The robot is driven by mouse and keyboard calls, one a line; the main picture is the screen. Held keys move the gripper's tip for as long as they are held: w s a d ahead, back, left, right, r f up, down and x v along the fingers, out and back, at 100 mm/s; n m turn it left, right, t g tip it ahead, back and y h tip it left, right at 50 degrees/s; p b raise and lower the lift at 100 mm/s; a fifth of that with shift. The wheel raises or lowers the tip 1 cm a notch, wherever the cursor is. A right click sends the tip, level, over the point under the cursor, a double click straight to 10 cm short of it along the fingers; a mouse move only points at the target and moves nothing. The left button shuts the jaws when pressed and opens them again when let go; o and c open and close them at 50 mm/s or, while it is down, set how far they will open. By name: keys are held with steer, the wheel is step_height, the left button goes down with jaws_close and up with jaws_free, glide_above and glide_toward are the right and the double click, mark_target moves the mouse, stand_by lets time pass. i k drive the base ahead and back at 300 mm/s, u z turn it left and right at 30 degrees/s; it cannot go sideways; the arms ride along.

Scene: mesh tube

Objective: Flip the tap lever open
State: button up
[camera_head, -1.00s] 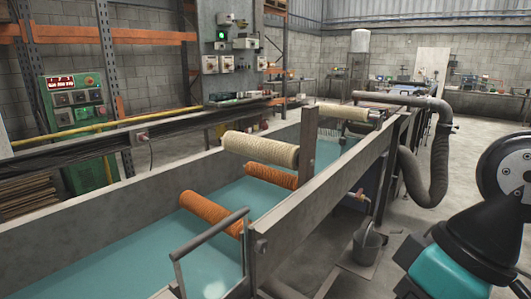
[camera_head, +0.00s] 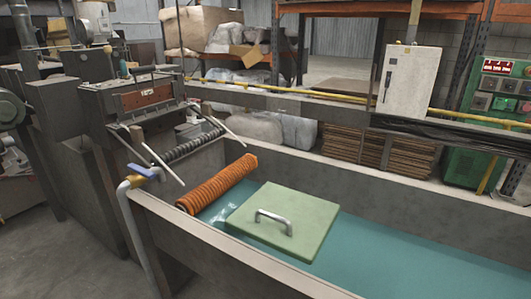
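A tap with a blue lever (camera_head: 140,171) shows at the left end of the long trough, near its near corner. The lever lies roughly level, angled along the pipe top. Its brass-coloured body (camera_head: 156,175) joins a grey pipe (camera_head: 126,205) that bends and runs down outside the trough. I cannot tell from this view whether the lever is open or shut. My gripper is not in view.
The trough (camera_head: 225,243) holds teal liquid, an orange roller (camera_head: 218,184) and a pale green lid (camera_head: 285,220) with a metal handle. A dark machine (camera_head: 85,150) stands to the left. Bare floor (camera_head: 38,255) shows at lower left.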

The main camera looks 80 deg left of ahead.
mark_target(134, 168)
steer(key=u, duration=3.2)
steer(key=i, duration=0.25)
steer(key=z, duration=0.2)
steer(key=k, duration=0.7)
steer(key=u, duration=0.35)
steer(key=i, duration=1.3)
steer(key=z, duration=0.6)
